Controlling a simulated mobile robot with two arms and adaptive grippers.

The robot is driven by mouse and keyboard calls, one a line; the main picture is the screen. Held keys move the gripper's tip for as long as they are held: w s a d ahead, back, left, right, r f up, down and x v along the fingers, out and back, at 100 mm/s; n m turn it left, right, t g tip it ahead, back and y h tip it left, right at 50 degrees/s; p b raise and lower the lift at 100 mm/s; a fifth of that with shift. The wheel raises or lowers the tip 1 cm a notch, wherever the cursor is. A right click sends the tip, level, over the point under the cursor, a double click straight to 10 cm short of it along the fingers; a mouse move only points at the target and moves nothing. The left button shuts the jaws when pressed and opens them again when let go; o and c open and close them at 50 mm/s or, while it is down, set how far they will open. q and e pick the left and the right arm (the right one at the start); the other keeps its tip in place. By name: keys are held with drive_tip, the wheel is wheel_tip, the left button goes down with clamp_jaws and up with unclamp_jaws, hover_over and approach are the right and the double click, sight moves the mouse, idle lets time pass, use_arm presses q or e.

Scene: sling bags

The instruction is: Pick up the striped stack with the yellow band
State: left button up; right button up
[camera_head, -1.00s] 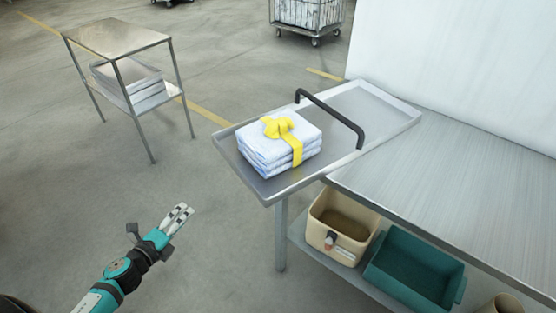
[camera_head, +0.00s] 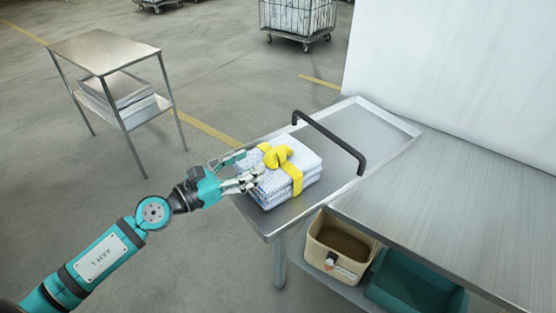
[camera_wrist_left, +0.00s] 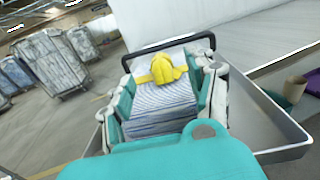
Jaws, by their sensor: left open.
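The striped stack (camera_head: 291,181) of folded white and blue cloth lies on the metal tray shelf (camera_head: 385,131), with a yellow band (camera_head: 278,157) tied in a knot on top. My left gripper (camera_head: 251,171) is open at the stack's left side in the head view, overlapping its near left edge. In the left wrist view the stack (camera_wrist_left: 160,100) shows between the two spread fingers of my left gripper (camera_wrist_left: 163,92), with the yellow knot (camera_wrist_left: 162,67) beyond. I cannot tell whether the fingers touch the cloth. My right gripper is not in view.
A black bar handle (camera_head: 329,142) arches over the tray right of the stack. A steel table (camera_head: 450,195) adjoins at right, with a beige bin (camera_head: 341,246) and a green bin (camera_head: 413,288) below. A small metal cart (camera_head: 104,49) stands left on open floor.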

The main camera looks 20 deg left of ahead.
sight(266, 154)
use_arm(q)
drive_tip(key=x, duration=0.2)
drive_tip(key=shift+w+d+r+p, duration=0.15)
drive_tip(key=shift+w+d+p, duration=0.05)
drive_tip(key=shift+w+p, duration=0.15)
drive_tip(key=shift+w+d, duration=0.3)
drive_tip(key=shift+w, duration=0.1)
drive_tip(key=x, duration=0.3)
drive_tip(key=p+x, duration=0.1)
drive_tip(key=shift+w+f, duration=0.25)
drive_tip(key=shift+f, duration=0.05)
drive_tip(key=shift+w+d+f, duration=0.1)
drive_tip(key=shift+w, duration=0.1)
drive_tip(key=shift+s, duration=0.1)
drive_tip(key=shift+c, duration=0.6)
clamp_jaws()
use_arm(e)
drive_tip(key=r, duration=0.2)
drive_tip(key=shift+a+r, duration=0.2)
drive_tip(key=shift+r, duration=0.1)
